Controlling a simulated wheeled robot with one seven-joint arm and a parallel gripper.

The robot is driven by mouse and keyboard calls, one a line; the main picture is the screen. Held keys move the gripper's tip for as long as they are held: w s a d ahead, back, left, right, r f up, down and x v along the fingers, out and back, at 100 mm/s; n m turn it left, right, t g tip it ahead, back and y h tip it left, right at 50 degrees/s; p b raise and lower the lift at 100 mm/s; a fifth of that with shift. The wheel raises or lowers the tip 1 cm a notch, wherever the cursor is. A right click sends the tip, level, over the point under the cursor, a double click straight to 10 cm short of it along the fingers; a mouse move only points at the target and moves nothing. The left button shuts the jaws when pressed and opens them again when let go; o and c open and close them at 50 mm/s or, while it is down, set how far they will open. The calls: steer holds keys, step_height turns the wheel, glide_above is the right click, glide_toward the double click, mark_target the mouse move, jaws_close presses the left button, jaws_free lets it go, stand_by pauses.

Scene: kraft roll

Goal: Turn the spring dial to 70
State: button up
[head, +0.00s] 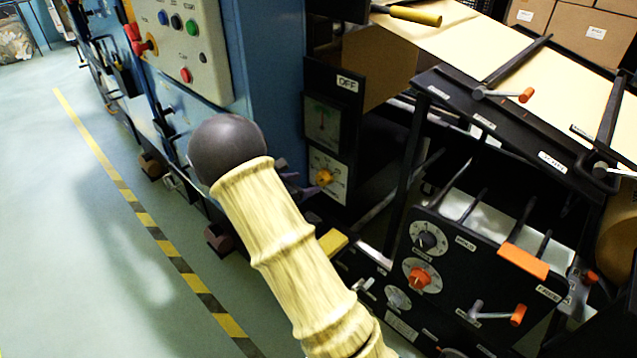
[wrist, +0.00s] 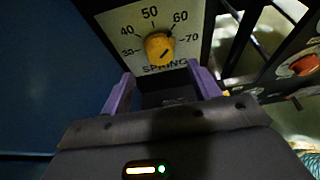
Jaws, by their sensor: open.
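The spring dial is a yellow-orange knob (wrist: 160,48) on a white plate (wrist: 185,15) marked 30 to 70 in the wrist view, with SPRING printed below. A dark line on the knob slants toward the upper right; I cannot read its exact value. My gripper (wrist: 161,82) is open, its two purple fingers apart below the knob, one toward each side, with nothing between them. In the head view the yellow knob (head: 323,177) shows on a dark panel. My gripper there is mostly hidden behind my arm, with purple parts just left of the knob.
A gauge (head: 323,122) sits above the dial under an OFF label. A blue cabinet (head: 275,80) stands left of it. To the right is a black box with an orange knob (head: 418,278), levers and bars. The floor at left is clear.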

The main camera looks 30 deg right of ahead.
mark_target(320, 180)
steer(key=b+x, duration=0.1)
steer(key=x, duration=0.6)
steer(key=shift+f, duration=0.1)
steer(key=c, duration=0.8)
